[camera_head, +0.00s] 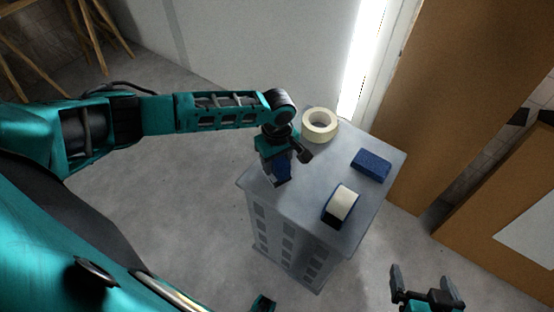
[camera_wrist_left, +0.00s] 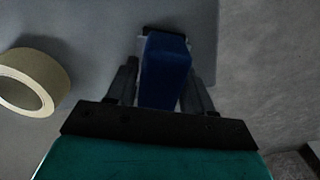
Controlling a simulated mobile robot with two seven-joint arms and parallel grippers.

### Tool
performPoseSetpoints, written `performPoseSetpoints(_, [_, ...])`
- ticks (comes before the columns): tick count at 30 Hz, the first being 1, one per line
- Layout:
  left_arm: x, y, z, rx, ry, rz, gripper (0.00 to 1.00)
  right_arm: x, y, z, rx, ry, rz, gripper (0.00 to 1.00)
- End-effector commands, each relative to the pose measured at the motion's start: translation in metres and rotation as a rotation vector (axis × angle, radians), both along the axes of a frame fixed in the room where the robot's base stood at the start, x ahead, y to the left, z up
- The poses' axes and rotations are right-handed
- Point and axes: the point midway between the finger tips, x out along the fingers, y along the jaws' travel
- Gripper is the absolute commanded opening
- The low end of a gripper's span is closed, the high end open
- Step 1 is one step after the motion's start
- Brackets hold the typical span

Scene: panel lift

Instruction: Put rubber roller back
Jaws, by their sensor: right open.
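My left gripper (camera_head: 281,172) is over the left part of the grey cabinet top, pointing down. It is shut on a blue thing with a dark far end, which I take to be the rubber roller (camera_wrist_left: 165,72). In the left wrist view its blue part lies between the two fingers (camera_wrist_left: 163,85). In the head view the roller (camera_head: 283,170) is partly hidden by the gripper, and I cannot tell whether it touches the top. My right gripper (camera_head: 426,288) is open and empty, at the bottom right, away from the cabinet.
Brown panels (camera_head: 455,90) stand at the right.

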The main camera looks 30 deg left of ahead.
Motion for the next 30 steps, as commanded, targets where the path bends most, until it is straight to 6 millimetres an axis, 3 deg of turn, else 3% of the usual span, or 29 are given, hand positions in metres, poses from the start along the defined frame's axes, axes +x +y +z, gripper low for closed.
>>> performPoseSetpoints(6, [0.000,0.000,0.000,0.000,0.000,0.000,0.70,0.000,0.000,0.001,0.001,-0.003,0.001,1.00])
performPoseSetpoints(16, [0.000,-0.001,0.010,-0.001,0.000,-0.001,0.70,0.001,0.001,0.004,0.002,-0.005,0.001,1.00])
performPoseSetpoints(30, [0.000,0.000,0.101,-0.001,-0.002,0.000,0.70,0.001,-0.001,0.027,-0.001,-0.008,0.000,1.00])
